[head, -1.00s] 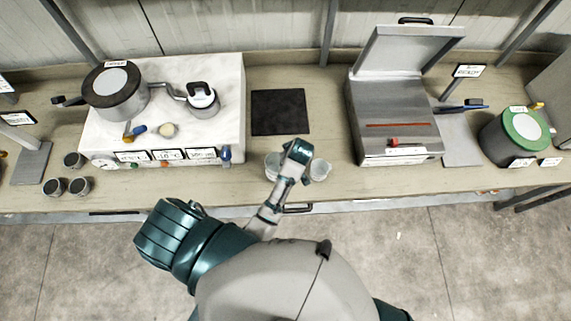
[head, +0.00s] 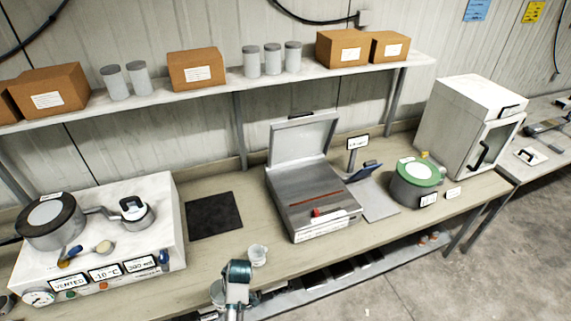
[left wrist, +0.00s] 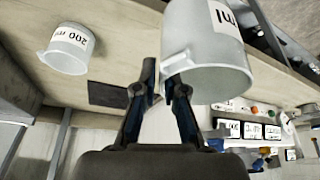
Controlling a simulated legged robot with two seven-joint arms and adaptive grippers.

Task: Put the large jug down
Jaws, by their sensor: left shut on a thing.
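The large jug (left wrist: 212,48) is a pale grey vessel with a white label whose visible end reads "ml". My left gripper (left wrist: 160,76) is shut on its handle side in the left wrist view. In the head view the large jug (head: 217,291) shows just left of my left gripper (head: 234,288), near the bench's front edge, partly hidden by my wrist. I cannot tell whether its base touches the bench. A smaller jug (head: 258,255), marked 200 ml in the left wrist view (left wrist: 68,48), stands on the bench to the right. My right gripper is out of view.
A dark mat (head: 214,215) lies flat behind the jugs. A white unit (head: 160,205) with a lidded pot is at left. A steel box with its lid raised (head: 308,200) is at right, then a green-topped drum (head: 415,180). A shelf (head: 220,86) runs above.

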